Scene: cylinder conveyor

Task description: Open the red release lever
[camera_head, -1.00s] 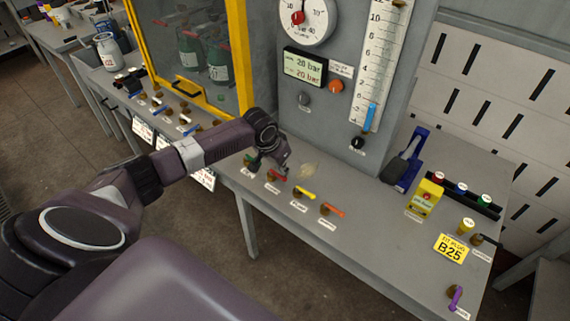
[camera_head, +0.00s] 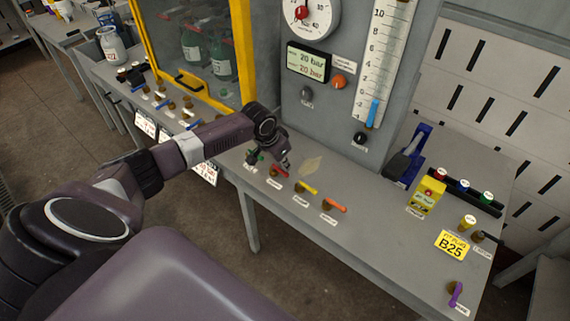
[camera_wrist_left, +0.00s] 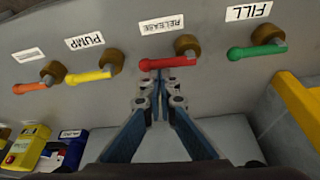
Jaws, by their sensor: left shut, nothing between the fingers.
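The red release lever (camera_head: 278,170) sits on the bench's front area, between the green and yellow levers. In the left wrist view, the red lever (camera_wrist_left: 168,62) has a brown round base under the label RELEASE. My right gripper does not show.
The green FILL lever (camera_wrist_left: 257,51) and yellow PUMP lever (camera_wrist_left: 88,77) flank the red one. An orange lever (camera_head: 335,205) is further right. A gauge panel (camera_head: 345,130) rises behind. A blue-grey clamp (camera_head: 407,158) and yellow box (camera_head: 427,194) stand at the right.

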